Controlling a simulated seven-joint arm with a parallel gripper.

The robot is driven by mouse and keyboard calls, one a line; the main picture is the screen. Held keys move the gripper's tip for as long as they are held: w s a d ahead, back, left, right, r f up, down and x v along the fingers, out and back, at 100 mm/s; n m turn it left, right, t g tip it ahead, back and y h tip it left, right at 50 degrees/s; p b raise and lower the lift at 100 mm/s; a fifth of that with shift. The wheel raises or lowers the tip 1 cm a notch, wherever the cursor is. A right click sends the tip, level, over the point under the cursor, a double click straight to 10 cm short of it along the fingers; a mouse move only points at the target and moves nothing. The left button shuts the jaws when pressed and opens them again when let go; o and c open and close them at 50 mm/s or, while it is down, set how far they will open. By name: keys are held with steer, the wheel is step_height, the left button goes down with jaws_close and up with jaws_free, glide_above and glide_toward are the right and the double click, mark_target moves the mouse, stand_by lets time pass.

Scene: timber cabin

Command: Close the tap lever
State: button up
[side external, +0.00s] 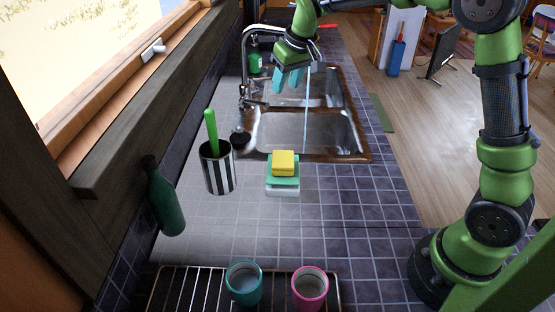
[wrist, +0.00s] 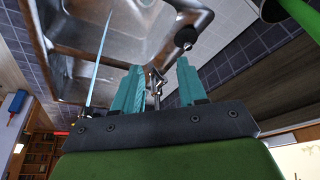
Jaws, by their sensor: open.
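The chrome tap (side external: 244,62) stands on the left side of the sink, its neck arching right behind my gripper. Its lever (side external: 253,103) is low at the tap's base. A thin pale-blue stream of water (side external: 307,110) falls into the sink; it also shows in the wrist view (wrist: 99,58). My gripper (side external: 286,84), with teal fingers, is open and empty above the sink, right of and above the lever. In the wrist view, metal tap parts (wrist: 155,85) show between the open fingers (wrist: 159,66), apparently farther off. The spout end is hidden.
The double steel sink (side external: 262,132) is set in the tiled counter. A striped cup (side external: 217,172) with a green handle, a yellow sponge (side external: 283,162) on a stack and a dark bottle (side external: 164,200) stand nearer. Two mugs (side external: 244,284) (side external: 310,288) are on a rack in front.

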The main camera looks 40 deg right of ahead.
mark_target(255, 104)
steer(key=shift+w+d+n+h, duration=0.7)
steer(key=shift+w+d+n, duration=0.6)
steer(key=shift+w, duration=2.95)
steer(key=shift+t, duration=0.3)
steer(key=x, duration=1.5)
steer(key=shift+w+d+f, duration=0.15)
steer(key=shift+w, duration=0.05)
jaws_close()
